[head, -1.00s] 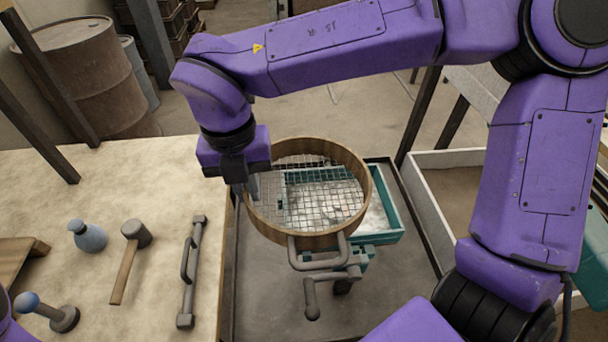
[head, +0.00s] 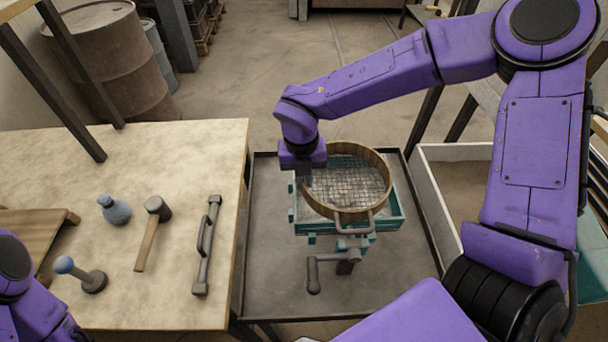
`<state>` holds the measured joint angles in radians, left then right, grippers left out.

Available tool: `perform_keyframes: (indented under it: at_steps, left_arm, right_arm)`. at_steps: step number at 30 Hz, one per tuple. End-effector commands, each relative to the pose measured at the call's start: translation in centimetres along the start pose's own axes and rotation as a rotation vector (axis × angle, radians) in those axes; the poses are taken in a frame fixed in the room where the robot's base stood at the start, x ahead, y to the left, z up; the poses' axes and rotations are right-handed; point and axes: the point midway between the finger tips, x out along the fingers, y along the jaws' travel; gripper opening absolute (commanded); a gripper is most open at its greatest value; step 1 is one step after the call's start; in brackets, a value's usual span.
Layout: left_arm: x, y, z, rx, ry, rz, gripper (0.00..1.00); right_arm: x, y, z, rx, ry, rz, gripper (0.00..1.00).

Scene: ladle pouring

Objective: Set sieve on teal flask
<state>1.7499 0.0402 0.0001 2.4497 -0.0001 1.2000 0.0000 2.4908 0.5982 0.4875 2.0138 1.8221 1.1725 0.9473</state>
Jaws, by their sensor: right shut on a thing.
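The sieve (head: 384,170) is a round wooden hoop with a wire mesh and a grey handle at its front. My right gripper (head: 304,178) is shut on the left side of its rim. The sieve is over the teal flask (head: 400,218), a rectangular open box frame, and hides much of it. The flask's front edge and corners show around the hoop. I cannot tell whether the sieve touches the flask or hangs just above it. Part of my left arm shows at the lower left, but its gripper is out of view.
The flask is on a dark tray-like table (head: 270,270) with a grey crank handle (head: 314,275) in front. A pale-walled bin (head: 430,215) stands right.

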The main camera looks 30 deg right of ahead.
Motion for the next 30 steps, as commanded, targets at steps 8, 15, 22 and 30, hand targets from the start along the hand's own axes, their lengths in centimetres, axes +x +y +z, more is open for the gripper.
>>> perform_keyframes:
  at_steps: [8, 15, 22, 30]
  left_arm:
    - [0.2, 0.0, 0.1, 0.0, 0.0, 0.0, 0.43]
    - [0.2, 0.0, 0.1, 0.0, 0.0, 0.0, 0.43]
    - [0.2, 0.0, 0.1, 0.0, 0.0, 0.0, 0.43]
    - [0.8, 0.1, 0.3, 0.0, 0.0, 0.0, 0.43]
  right_arm:
    - [0.3, 0.1, 0.0, 0.0, 0.0, 0.0, 0.34]
    - [0.3, 0.1, 0.0, 0.0, 0.0, 0.0, 0.36]
    - [-2.0, 0.1, 0.1, 0.001, -0.004, 0.004, 0.36]
    - [-8.9, 0.1, 0.0, 0.001, -0.004, 0.003, 0.36]
